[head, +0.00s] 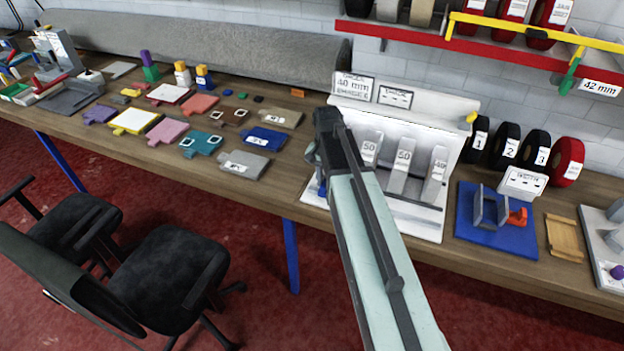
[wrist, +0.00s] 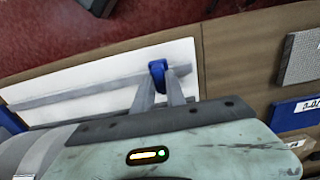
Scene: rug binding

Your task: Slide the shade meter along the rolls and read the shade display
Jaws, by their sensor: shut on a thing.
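My gripper (wrist: 160,88) is shut on a small blue piece (wrist: 158,68) that sits at a grey rail (wrist: 90,88) over a white plate (wrist: 60,112). In the head view my gripper (head: 316,160) is at the left end of a white stand (head: 425,222); my arm hides much of it. The stand holds grey strips (head: 403,170) labelled 50, 50 and 40. Black rolls (head: 507,146) numbered 1, 2 and 3 and a red roll (head: 567,162) stand to its right. A white box with a small display (head: 522,183) sits before them; its text is unreadable. I cannot tell whether the blue piece is the shade meter.
A blue tray (head: 475,232) and a wooden piece (head: 564,237) lie right of the stand. Many coloured sample pieces lie on the bench (head: 300,165) to the left. A shelf with a red edge (head: 440,38) hangs above. Black chairs (head: 165,275) stand in front.

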